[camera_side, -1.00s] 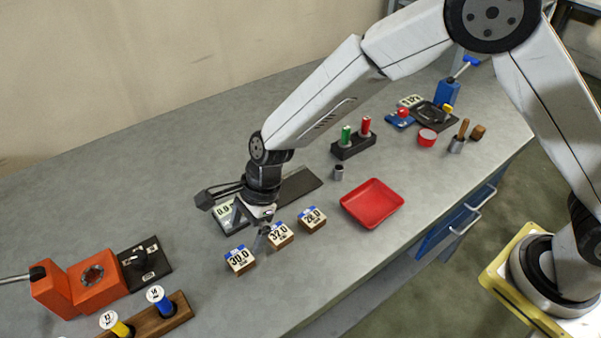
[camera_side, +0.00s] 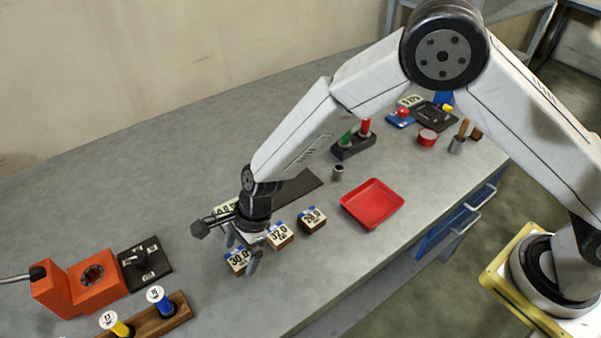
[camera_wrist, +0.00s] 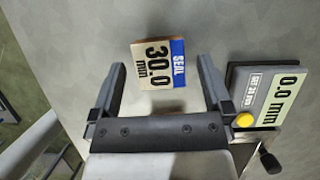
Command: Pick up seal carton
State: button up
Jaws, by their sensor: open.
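Three small seal cartons with blue-and-white labels stand in a row on the bench. The one marked 30.0 (camera_side: 238,261) is nearest the orange device. The 32.0 carton (camera_side: 280,236) and the 28.0 carton (camera_side: 312,220) stand to its right. My gripper (camera_side: 243,258) is open above the 30.0 carton. In the wrist view, the 30.0 mm seal carton (camera_wrist: 158,64) lies ahead of my open fingers (camera_wrist: 160,78), roughly between their lines. No contact between fingers and carton can be made out.
A gauge reading 0.0 mm (camera_wrist: 265,100) sits close beside the right finger in the wrist view. A red tray (camera_side: 372,204) lies right of the cartons. The orange device (camera_side: 80,284) and a wooden rack with spools (camera_side: 160,318) stand at the left.

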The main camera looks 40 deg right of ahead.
jog(key=shift+a+f, duration=0.15)
jog(key=shift+f, duration=0.2)
jog(key=c, duration=1.2)
jog(key=shift+r, duration=0.2)
jog(key=shift+r, duration=0.55)
jog(key=s+d+r, duration=0.2)
jog(key=s+r, duration=0.1)
jog(key=s, duration=0.1)
jog(key=s+d+r, duration=0.3)
jog(key=s+r, duration=0.1)
jog(key=s+d+r, duration=0.2)
jog(key=s+r, duration=0.1)
jog(key=r, duration=0.1)
jog(key=shift+s+d+r, duration=0.25)
jog(key=shift+s+d, duration=0.15)
